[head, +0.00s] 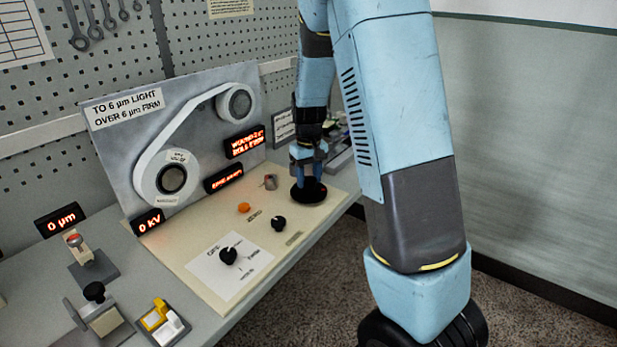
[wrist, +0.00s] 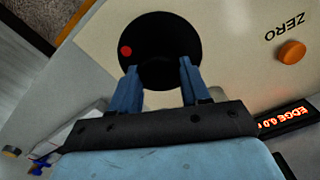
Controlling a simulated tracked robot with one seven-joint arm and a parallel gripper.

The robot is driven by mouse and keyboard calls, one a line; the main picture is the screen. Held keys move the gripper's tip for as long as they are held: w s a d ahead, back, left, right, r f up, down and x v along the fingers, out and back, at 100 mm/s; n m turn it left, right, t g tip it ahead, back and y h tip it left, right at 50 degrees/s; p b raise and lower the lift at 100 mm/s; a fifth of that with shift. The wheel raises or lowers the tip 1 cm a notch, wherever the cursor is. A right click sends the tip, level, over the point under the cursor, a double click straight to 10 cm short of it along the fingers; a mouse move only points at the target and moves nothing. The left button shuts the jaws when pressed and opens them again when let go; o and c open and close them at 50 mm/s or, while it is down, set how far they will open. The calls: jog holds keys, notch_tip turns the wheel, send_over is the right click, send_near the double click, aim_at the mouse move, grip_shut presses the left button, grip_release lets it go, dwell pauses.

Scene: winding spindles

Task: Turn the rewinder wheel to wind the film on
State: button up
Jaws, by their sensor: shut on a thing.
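The rewinder wheel (head: 317,195) is a flat black disc on the cream panel at the right of the bench. In the wrist view the wheel (wrist: 150,28) shows a red dot on its left side and a darker round hub near its lower edge. My gripper (head: 307,172) comes down from above onto the wheel. In the wrist view the blue fingers of my gripper (wrist: 159,72) stand on either side of the hub and are shut on it. The film (head: 186,122) shows as a white band between two round spools on the upright board behind.
An orange ZERO button (head: 244,208) and black knobs (head: 279,223) sit on the panel left of the wheel. Red-lit displays (head: 245,143) stand along the board; one reads 0 KV (head: 148,222). Small fixtures (head: 165,322) stand on the bench at lower left.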

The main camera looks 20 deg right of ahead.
aim_at(309, 179)
jog(key=m, duration=0.5)
jog(key=shift+m, duration=0.3)
jog(key=m, duration=0.5)
jog(key=shift+w, duration=0.1)
jog(key=shift+m, duration=0.3)
jog(key=o, duration=1.1)
jog(key=shift+c, duration=0.2)
notch_tip(309, 179, up, 14)
jog(key=shift+f, duration=0.15)
